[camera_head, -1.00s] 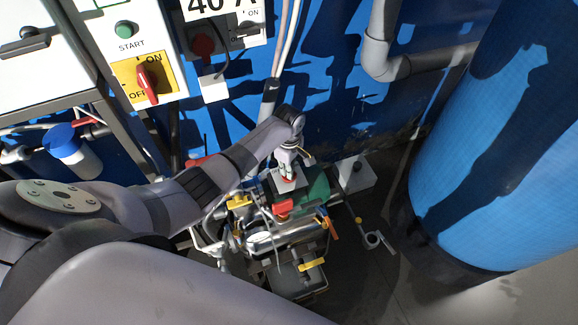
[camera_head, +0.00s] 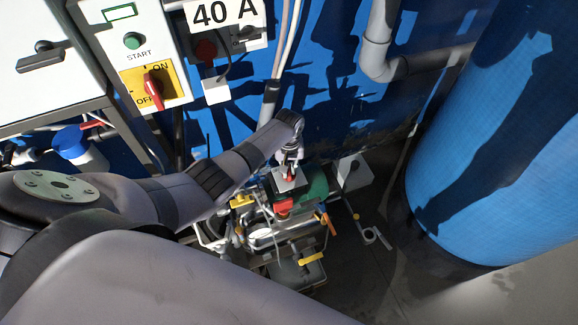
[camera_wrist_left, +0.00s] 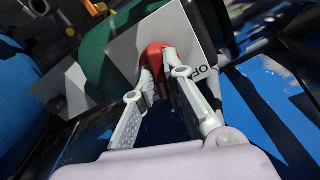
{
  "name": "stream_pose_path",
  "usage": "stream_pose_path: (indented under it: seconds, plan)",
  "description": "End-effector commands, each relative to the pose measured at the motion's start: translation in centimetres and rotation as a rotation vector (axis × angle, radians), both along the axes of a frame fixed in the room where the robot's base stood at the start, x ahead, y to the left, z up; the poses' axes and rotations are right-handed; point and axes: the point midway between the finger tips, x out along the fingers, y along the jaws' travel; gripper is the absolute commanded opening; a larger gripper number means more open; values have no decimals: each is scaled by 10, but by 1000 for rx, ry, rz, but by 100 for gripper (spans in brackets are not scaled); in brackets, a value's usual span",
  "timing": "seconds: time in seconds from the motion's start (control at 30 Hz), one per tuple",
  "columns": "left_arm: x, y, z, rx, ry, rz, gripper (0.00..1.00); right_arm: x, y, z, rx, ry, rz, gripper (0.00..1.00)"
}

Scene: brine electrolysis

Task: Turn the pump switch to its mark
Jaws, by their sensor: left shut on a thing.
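The pump switch is a red knob (camera_wrist_left: 153,57) on a light grey plate (camera_wrist_left: 124,50). The plate sits on the green pump (camera_head: 316,186), low by the blue wall. My left gripper (camera_head: 290,170) reaches down to the knob from above. In the left wrist view my left gripper (camera_wrist_left: 158,68) has its two fingers on either side of the knob, shut on it. Some lettering, seemingly part of "OFF", shows by the right finger; the rest of the plate's marks are hidden or too small to read. My right gripper is not in view.
A red-handled part (camera_head: 284,207), a yellow handle (camera_head: 311,258) and pipework crowd below the pump. A control panel with a red switch on a yellow plate (camera_head: 135,92) hangs upper left. A big blue tank (camera_head: 500,150) stands right. Floor between tank and pump is mostly open.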

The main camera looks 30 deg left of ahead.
Motion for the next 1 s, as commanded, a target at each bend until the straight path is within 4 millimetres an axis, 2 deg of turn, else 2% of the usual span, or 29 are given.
stream_pose_path:
  seconds: [0.2, 0.5, 1.0]
  plan:
    - [0, 0, 1, -1, 1, -193, 0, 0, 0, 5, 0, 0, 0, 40]
    - [0, 0, 0, -1, 1, -392, 0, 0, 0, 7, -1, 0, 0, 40]
    - [0, 0, 0, 0, 0, -499, 0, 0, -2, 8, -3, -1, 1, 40]
